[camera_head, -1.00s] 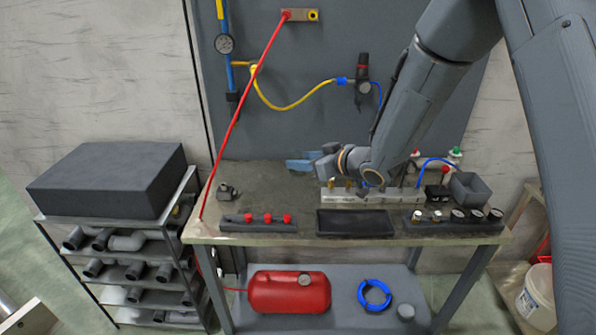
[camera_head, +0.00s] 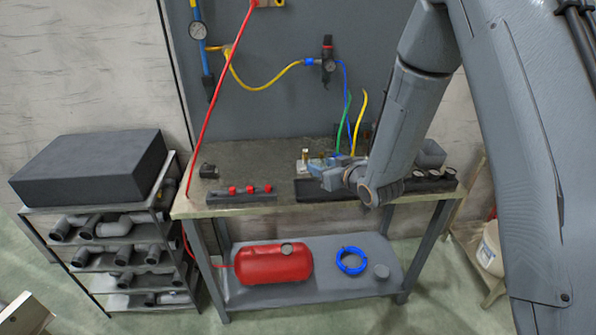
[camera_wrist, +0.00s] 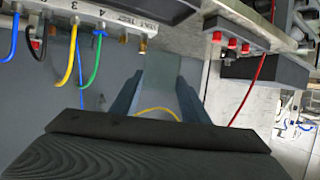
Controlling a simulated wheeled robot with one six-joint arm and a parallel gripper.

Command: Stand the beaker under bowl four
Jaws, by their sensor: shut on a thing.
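My gripper (camera_head: 318,168) is over the bench, beside the upright hoses, with its fingers pointing left. In the wrist view the two blue-grey fingers (camera_wrist: 160,92) close on a pale grey-green, see-through-looking piece (camera_wrist: 160,70). Its shape is too unclear to name it surely as the beaker. A pale block with numbered ports (camera_wrist: 122,30) is at the top of the wrist view. The figure 4 shows above its green hose (camera_wrist: 97,65). I see nothing clearly a bowl. In the head view my gripper and arm hide most of the block.
A black strip with red knobs (camera_head: 245,197) lies on the bench, left of my gripper. A strip of gauges (camera_head: 432,183) and a grey open box (camera_head: 431,152) are at the right. A red tank (camera_head: 273,264) and blue coil (camera_head: 351,261) are below.

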